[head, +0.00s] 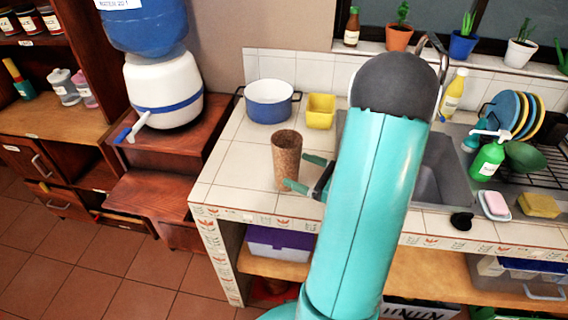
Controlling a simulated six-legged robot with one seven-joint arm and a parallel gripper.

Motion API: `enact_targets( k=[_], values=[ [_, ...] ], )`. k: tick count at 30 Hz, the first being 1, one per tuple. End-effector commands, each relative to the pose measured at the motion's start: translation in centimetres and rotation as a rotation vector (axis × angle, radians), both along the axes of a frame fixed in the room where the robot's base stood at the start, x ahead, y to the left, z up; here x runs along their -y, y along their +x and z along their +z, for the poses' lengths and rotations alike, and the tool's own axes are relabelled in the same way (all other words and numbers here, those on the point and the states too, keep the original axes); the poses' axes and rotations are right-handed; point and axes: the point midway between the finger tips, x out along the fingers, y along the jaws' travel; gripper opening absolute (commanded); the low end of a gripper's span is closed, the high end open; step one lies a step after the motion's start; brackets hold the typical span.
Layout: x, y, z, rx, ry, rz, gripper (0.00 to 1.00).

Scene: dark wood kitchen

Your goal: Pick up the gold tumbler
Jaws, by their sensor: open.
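A tall brown-gold tumbler (287,162) with a speckled surface stands upright on the white tiled counter (232,169), near its front left part. My gripper (302,172) is just to the right of the tumbler, with its teal fingers apart and pointing left toward it. One finger is near the tumbler's upper side and the other overlaps its lower right side in the picture. I cannot tell whether either finger touches it. My teal arm hides the rest of the gripper and part of the sink.
A blue and white pot (269,102) and a yellow container (320,109) stand behind the tumbler. The sink (436,165), a green soap bottle (487,160) and a dish rack (540,150) are to the right. The counter left of the tumbler is clear.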

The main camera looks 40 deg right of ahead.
Motion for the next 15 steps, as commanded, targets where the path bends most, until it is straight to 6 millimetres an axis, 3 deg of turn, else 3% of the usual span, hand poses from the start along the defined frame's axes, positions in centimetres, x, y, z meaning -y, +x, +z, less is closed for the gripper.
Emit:
enact_targets(
  k=[8,15],
  values=[
    [-0.8,2.6,-0.1,-0.001,-0.001,0.002,0.89],
    [-1.9,6.2,-0.2,0.000,-0.002,0.005,0.89]
  ],
)
